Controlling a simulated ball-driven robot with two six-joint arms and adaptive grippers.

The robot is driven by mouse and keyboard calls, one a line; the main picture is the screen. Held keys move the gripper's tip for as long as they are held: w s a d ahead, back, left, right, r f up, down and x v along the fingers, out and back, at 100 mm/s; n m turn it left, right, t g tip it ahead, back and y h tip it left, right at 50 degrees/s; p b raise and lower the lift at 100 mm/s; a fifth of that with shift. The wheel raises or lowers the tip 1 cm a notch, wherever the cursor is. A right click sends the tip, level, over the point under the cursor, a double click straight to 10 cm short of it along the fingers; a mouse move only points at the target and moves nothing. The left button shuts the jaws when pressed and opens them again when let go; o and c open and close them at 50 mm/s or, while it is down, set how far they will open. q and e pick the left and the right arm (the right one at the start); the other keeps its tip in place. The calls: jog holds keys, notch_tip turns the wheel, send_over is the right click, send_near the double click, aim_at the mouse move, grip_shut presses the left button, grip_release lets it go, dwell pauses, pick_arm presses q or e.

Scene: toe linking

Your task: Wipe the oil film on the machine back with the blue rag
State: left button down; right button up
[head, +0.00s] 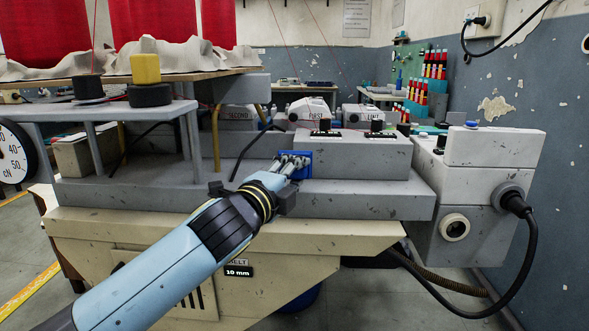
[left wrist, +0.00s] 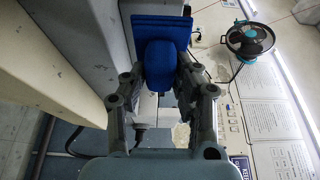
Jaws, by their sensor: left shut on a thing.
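My left gripper (head: 289,162) reaches in from the lower left of the head view, up to the front of the grey machine (head: 350,199). It is shut on the blue rag (head: 303,165), which looks like a flat blue pad with a thicker grip. In the left wrist view the rag (left wrist: 160,62) sits between the two fingers of the left gripper (left wrist: 163,85). The pad is at or close to the grey block on the machine; whether it touches cannot be told. No oil film can be made out. My right gripper is not in view.
A grey box (head: 480,185) with a black cable (head: 531,250) stands at the machine's right end. A fan (left wrist: 250,40) shows in the left wrist view.

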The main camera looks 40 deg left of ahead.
pick_arm(q)
jog(key=shift+s+d+p, duration=0.2)
jog(key=shift+s+d, duration=0.2)
jog(key=shift+s, duration=0.25)
jog(key=shift+s+d+p, duration=0.15)
jog(key=shift+s+d, duration=0.2)
jog(key=shift+s, duration=0.25)
